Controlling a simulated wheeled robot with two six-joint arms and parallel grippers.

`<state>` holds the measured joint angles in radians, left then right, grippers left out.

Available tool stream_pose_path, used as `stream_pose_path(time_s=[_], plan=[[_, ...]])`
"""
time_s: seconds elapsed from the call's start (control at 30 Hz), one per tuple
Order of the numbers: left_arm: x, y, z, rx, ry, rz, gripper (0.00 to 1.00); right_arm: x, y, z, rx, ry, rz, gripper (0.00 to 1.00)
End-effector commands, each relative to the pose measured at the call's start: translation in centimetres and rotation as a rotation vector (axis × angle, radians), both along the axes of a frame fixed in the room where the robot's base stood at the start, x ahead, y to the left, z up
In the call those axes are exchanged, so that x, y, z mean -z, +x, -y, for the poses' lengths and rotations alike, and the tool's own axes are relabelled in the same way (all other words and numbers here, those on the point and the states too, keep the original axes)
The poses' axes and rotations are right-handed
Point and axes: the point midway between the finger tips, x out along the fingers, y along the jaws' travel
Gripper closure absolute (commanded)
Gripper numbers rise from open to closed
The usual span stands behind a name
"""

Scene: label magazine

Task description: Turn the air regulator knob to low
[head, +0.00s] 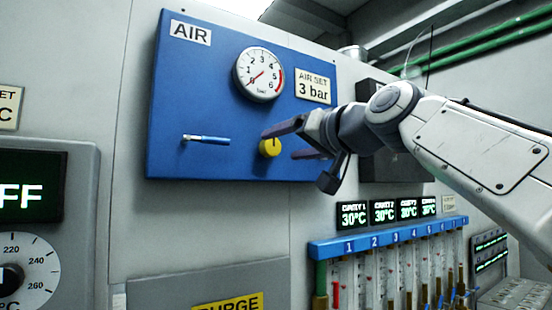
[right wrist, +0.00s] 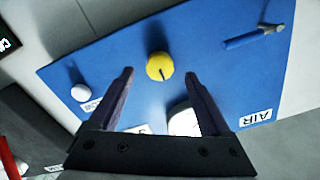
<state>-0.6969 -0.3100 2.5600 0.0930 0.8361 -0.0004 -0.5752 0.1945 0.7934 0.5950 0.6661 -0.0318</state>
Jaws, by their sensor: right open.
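A yellow knob (head: 270,147) sits on the blue AIR panel (head: 215,95); its dark pointer line is roughly upright in the head view. In the right wrist view the knob (right wrist: 160,66) lies between the lines of my two fingers, just beyond their tips, and I see no contact. My right gripper (head: 281,145) is open and empty, coming from the right in front of the panel. A round pressure gauge (head: 259,74) is above the knob, its needle toward the low, lower-left end. My left gripper is not in view.
A blue-handled lever (head: 207,139) sticks out left of the knob. An "AIR SET 3 bar" sign (head: 313,89) is beside the gauge. A white round part (right wrist: 81,92) shows on the panel in the right wrist view. Blue-topped flow tubes (head: 385,237) and temperature displays are below right.

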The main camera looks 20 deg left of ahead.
Motion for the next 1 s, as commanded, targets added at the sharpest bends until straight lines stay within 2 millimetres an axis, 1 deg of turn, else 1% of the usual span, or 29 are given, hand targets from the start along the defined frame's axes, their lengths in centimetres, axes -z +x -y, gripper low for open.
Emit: stream_pose_path(time_s=[0.03, 0.1, 0.2, 0.3, 0.47, 0.9, 0.97, 1.0], plan=[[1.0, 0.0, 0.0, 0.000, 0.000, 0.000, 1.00, 0.4, -0.7, 1.0, 0.002, 0.001, 0.002, 0.18], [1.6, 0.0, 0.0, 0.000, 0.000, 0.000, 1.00, 0.4, -1.5, 2.0, 0.002, 0.000, 0.002, 0.18], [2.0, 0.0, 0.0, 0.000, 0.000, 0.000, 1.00, 0.3, -2.3, 3.2, 0.002, -0.001, 0.001, 0.18], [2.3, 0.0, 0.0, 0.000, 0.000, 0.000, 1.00, 0.3, -2.9, 3.9, 0.000, -0.001, -0.001, 0.18], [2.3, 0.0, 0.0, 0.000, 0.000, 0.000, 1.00, 0.1, -3.2, 4.2, -0.001, -0.001, -0.001, 0.18], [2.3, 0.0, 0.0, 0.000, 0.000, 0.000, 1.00, 0.1, -3.1, 4.2, 0.000, -0.002, -0.003, 0.18], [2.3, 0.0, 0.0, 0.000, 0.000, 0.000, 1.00, 0.5, -2.8, 4.2, 0.005, -0.007, -0.008, 0.18], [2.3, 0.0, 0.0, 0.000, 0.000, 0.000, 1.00, 1.1, -2.4, 4.4, 0.015, -0.016, -0.017, 0.18]])
